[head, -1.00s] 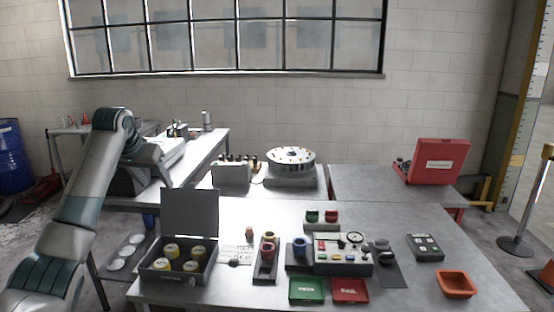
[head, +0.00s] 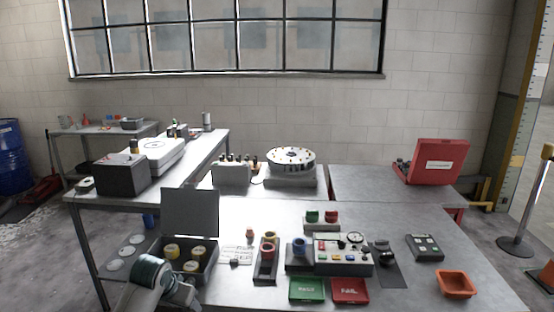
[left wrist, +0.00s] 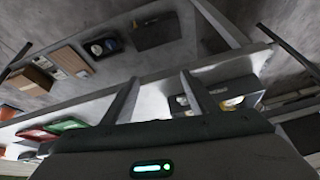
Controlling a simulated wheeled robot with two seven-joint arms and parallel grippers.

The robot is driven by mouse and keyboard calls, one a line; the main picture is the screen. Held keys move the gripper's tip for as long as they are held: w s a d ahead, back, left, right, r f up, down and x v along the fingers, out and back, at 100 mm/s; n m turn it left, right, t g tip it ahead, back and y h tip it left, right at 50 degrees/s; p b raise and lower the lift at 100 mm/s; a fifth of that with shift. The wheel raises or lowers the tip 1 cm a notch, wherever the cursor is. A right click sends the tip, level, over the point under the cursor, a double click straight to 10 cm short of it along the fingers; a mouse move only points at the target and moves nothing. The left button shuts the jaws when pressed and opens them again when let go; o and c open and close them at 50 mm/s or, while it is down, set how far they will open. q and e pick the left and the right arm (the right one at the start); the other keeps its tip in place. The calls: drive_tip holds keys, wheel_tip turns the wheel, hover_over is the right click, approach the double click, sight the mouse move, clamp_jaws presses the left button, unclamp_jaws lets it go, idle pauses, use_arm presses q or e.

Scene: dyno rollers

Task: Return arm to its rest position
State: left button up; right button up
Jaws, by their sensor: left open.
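My left arm (head: 152,275) is low at the front left in the head view, in front of the open grey case (head: 213,262) with several yellow-topped rollers. In the left wrist view my left gripper (left wrist: 158,77) has its two fingers spread with nothing between them. The tabletop's edge lies behind the fingers there, tilted in the picture. My right arm and right gripper do not show.
The front table (head: 420,285) holds a green tray (head: 307,290), a red tray (head: 350,291), an orange bin (head: 455,283) and a control box (head: 343,262). A dark box (head: 121,177) stands on the left bench. The floor left of the tables is mostly open.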

use_arm(q)
drive_tip(key=s+d+f, duration=0.1)
drive_tip(key=s+f, duration=0.3)
drive_tip(key=s, duration=0.4)
drive_tip(key=s+d+f+g, duration=0.1)
drive_tip(key=s+d+f, duration=0.1)
drive_tip(key=s+f, duration=0.4)
drive_tip(key=s+d+f, duration=0.1)
drive_tip(key=s+f, duration=0.2)
drive_tip(key=s, duration=2.8)
wheel_tip(320, 180, down, 28)
drive_tip(key=g, duration=0.2)
drive_tip(key=s+a+f+g, duration=0.1)
drive_tip(key=s+a+f, duration=0.2)
drive_tip(key=s+f, duration=1.5)
drive_tip(key=shift+s+a, duration=0.2)
drive_tip(key=shift+s, duration=0.4)
drive_tip(key=shift+a+r, duration=0.1)
